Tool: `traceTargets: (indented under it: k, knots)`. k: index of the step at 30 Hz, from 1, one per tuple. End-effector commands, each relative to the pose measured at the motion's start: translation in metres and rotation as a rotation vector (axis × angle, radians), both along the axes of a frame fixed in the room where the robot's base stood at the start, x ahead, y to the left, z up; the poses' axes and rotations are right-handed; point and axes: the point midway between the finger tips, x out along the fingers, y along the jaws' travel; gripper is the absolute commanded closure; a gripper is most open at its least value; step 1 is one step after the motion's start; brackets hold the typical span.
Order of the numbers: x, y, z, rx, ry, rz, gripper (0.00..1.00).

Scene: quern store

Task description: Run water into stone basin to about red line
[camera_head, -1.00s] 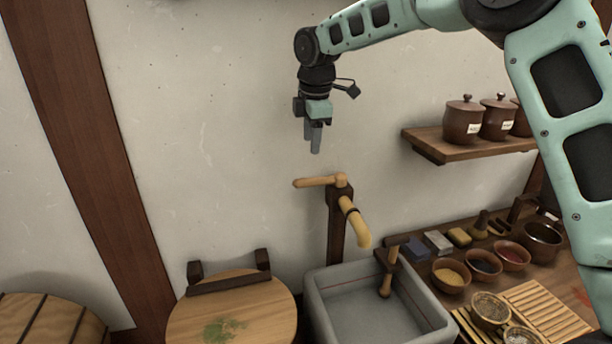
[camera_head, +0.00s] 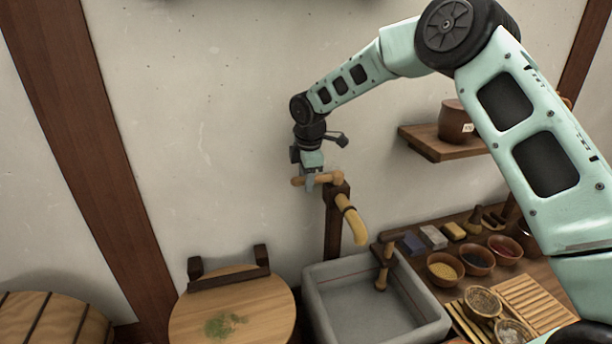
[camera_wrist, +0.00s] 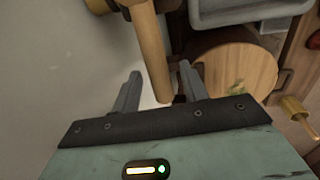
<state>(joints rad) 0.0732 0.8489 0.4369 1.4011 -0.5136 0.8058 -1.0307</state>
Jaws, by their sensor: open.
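The stone basin (camera_head: 318,307) is a grey square trough at the lower middle of the head view, with a thin red line on its inner wall. No water can be made out in it. A wooden tap post stands behind it, with a curved tan spout (camera_head: 353,222) over the basin and a tan lever handle (camera_head: 325,180) pointing left. My gripper (camera_head: 311,184) is at the left end of the handle. In the wrist view the handle (camera_wrist: 151,55) runs between the two open fingers of my gripper (camera_wrist: 157,92), with gaps on both sides.
A wooden peg or stopper (camera_head: 385,268) stands at the basin's right inner wall. A round wooden lid (camera_head: 255,310) with green bits is left of the basin. Bowls (camera_head: 445,270) and a slatted mat stand on the bench at right. A shelf (camera_head: 428,148) holds a jar.

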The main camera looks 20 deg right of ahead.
Motion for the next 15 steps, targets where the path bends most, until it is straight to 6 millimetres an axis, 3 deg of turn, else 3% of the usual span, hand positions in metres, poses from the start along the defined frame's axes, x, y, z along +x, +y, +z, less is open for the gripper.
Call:
traceTargets:
  k: [2, 6, 15]
  knots:
    - [0.0001, 0.0000, 0.0002, 0.000, 0.000, 0.000, 0.59]
    - [0.0000, 0.0000, 0.0004, 0.000, 0.000, 0.000, 0.98]
    - [-0.0017, -0.0004, 0.0011, 0.000, 0.000, 0.017, 1.00]
